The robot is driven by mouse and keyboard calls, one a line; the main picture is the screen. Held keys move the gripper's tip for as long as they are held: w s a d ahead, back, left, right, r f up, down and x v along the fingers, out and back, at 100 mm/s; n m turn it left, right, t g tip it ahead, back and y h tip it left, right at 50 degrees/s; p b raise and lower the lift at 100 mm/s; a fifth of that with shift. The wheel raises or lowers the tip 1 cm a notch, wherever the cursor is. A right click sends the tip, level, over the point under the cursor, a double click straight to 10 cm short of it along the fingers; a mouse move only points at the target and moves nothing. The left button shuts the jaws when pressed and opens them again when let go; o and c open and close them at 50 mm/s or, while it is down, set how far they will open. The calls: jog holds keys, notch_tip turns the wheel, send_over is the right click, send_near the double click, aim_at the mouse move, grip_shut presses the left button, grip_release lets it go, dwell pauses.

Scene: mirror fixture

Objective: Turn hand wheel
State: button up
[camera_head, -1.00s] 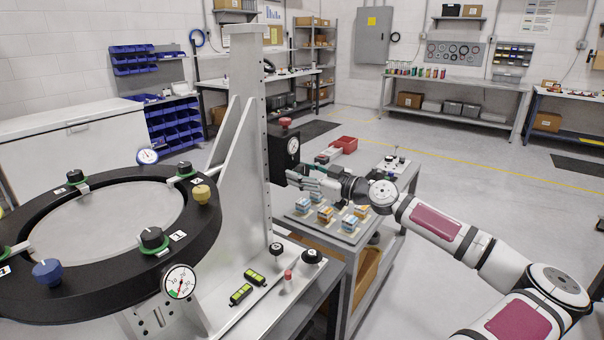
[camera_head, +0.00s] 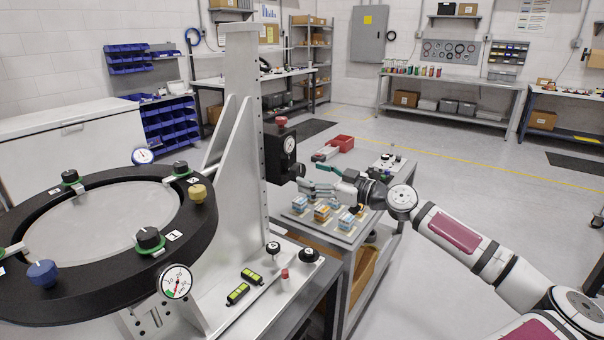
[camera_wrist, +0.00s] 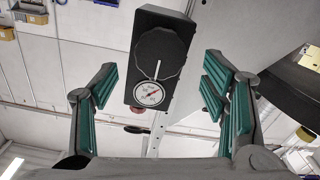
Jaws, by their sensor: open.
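The hand wheel is a dark scalloped knob (camera_wrist: 158,50) on the face of a black box, above a white dial (camera_wrist: 150,94) in the wrist view. In the head view the wheel (camera_head: 298,171) shows small at the lower right of the black box (camera_head: 276,160), which is fixed to the upright plate. My gripper (camera_head: 309,177) is open and empty, just right of the wheel and apart from it. In the wrist view its green-padded fingers (camera_wrist: 160,88) are spread wide on either side of the box, with the wheel between and above them.
A large black ring fixture (camera_head: 205,232) with clamps and knobs stands at left. The grey upright (camera_head: 243,130) carries the box. A cart (camera_head: 345,236) with small blue and orange blocks lies below my gripper. Open floor lies at right.

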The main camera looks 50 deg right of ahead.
jog(key=s, duration=0.6)
jog(key=shift+s+d, duration=0.25)
jog(key=shift+s, duration=0.15)
